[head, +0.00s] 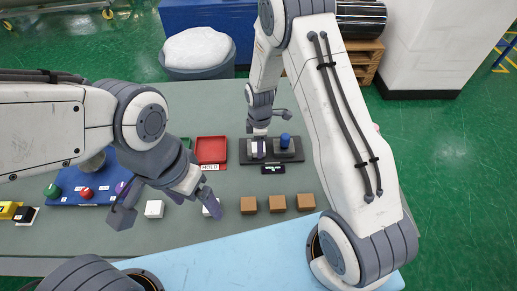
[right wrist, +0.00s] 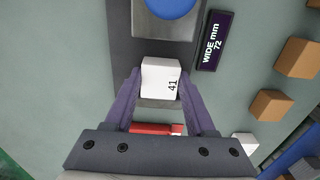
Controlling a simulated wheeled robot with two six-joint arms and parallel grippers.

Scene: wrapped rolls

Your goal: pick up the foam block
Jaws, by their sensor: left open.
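No block is labelled foam; several small white blocks are in view. One white block (head: 154,209) lies on the table below my left gripper (head: 165,206), which is open and empty, its fingers spread to either side of it in the head view. Another white block (head: 212,210) is partly hidden by the right finger of that gripper. My right gripper (right wrist: 160,78) has its fingers against both sides of a white block marked 41 (right wrist: 161,74), at a dark gauge plate (head: 290,159). In the head view my right gripper (head: 258,150) is over the plate's left part.
A red tray (head: 211,150) stands left of the gauge, which has a blue knob (head: 285,141) and a label reading WIDE mm 72 (right wrist: 212,42). Several brown blocks (head: 277,204) line the table front. A blue board (head: 70,187) with coloured knobs lies left.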

